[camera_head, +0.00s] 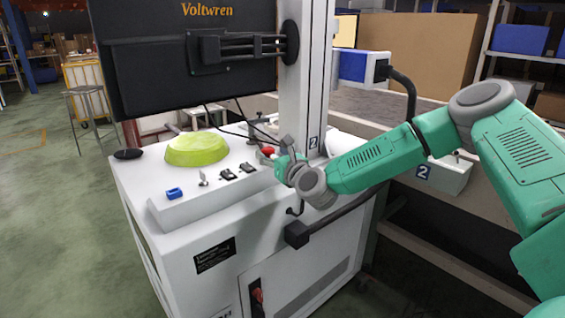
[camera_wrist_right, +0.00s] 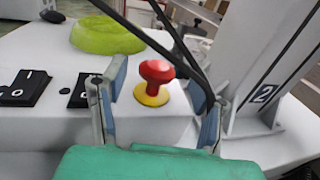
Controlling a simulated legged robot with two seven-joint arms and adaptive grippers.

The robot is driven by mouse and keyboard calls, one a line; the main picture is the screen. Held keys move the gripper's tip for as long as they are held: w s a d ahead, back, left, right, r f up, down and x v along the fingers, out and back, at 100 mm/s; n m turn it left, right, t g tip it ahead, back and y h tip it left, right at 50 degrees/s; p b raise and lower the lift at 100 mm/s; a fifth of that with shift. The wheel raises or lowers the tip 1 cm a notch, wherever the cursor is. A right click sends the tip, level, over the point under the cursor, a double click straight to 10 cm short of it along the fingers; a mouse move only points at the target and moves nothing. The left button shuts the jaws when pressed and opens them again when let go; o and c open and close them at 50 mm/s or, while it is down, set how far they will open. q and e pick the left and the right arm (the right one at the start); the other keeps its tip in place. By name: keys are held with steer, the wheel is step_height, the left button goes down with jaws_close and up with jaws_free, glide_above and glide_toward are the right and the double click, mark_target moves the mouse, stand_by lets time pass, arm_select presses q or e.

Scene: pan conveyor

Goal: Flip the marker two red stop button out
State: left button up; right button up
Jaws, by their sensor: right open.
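The red stop button (camera_wrist_right: 157,72) has a mushroom head on a yellow base and stands up from the white console. It lies between the two fingers of my right gripper (camera_wrist_right: 160,100), which are open and spread to either side of it. In the head view the red button (camera_head: 267,151) is small and partly hidden by my right gripper (camera_head: 282,153). A marker two label (camera_head: 313,143) is on the white post beside the button; it also shows in the wrist view (camera_wrist_right: 263,94). I cannot tell whether the fingers touch the button. My left gripper is out of view.
Black rocker switches (camera_wrist_right: 24,88) and a yellow-green dome (camera_head: 197,149) are left of the button. Dark cables (camera_wrist_right: 165,45) hang close behind it. A monitor (camera_head: 190,55) overhangs the console.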

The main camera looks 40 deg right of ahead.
steer(key=s+a, duration=0.1)
steer(key=s, duration=0.8)
steer(key=shift+a, duration=0.15)
